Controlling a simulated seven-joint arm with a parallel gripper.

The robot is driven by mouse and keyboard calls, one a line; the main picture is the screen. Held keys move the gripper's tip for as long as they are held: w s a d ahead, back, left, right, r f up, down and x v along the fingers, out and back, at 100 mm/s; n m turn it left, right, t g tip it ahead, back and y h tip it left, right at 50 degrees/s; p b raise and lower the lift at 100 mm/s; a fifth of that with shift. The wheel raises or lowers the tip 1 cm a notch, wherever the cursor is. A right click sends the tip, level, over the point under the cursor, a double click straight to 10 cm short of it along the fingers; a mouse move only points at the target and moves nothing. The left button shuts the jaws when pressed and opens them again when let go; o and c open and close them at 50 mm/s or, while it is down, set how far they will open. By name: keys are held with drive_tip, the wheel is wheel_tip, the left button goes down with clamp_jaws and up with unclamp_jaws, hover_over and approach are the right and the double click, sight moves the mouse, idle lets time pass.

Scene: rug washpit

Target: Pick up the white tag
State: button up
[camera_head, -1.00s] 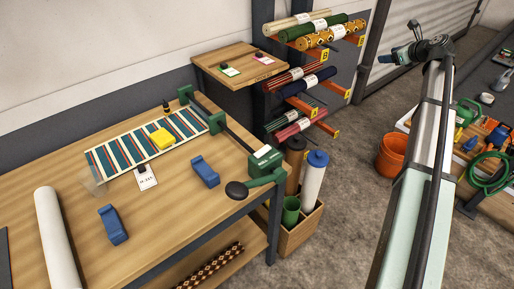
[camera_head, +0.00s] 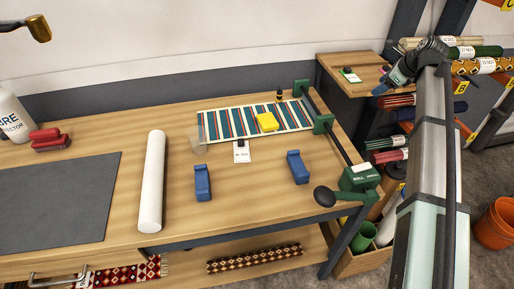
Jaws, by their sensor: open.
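The white tag (camera_head: 242,156) lies on the wooden workbench, just in front of the striped rug (camera_head: 222,124). It has dark print too small to read, and a small black piece (camera_head: 241,143) sits at its top end. My gripper (camera_head: 380,89) is open and high at the right, well apart from the tag. In the picture it overlaps the small wooden side shelf, and its fingertips are small and hard to make out.
Blue blocks (camera_head: 202,183) (camera_head: 298,167) stand nearby. A white roll (camera_head: 153,182) lies left of the tag, and a green roller device (camera_head: 360,178) is at the bench's right end. Bare wood surrounds the tag's front.

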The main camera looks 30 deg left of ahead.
drive_tip(key=s+a+f+n+g+h, duration=0.1)
drive_tip(key=s+a, duration=0.2)
drive_tip(key=a, duration=0.3)
drive_tip(key=s+a+n+g, duration=0.1)
drive_tip(key=s+a, duration=0.2)
drive_tip(key=a, duration=0.2)
drive_tip(key=n+g+h, duration=0.1)
drive_tip(key=n+h, duration=0.4)
drive_tip(key=n, duration=0.1)
hover_over(242, 150)
drive_tip(key=w+a, duration=0.2)
drive_tip(key=a, duration=0.1)
drive_tip(key=f, duration=1.5)
drive_tip(key=shift+s+d+f, duration=0.15)
drive_tip(key=shift+s+f, duration=0.05)
drive_tip(key=shift+s, duration=0.15)
drive_tip(key=c, duration=1.1)
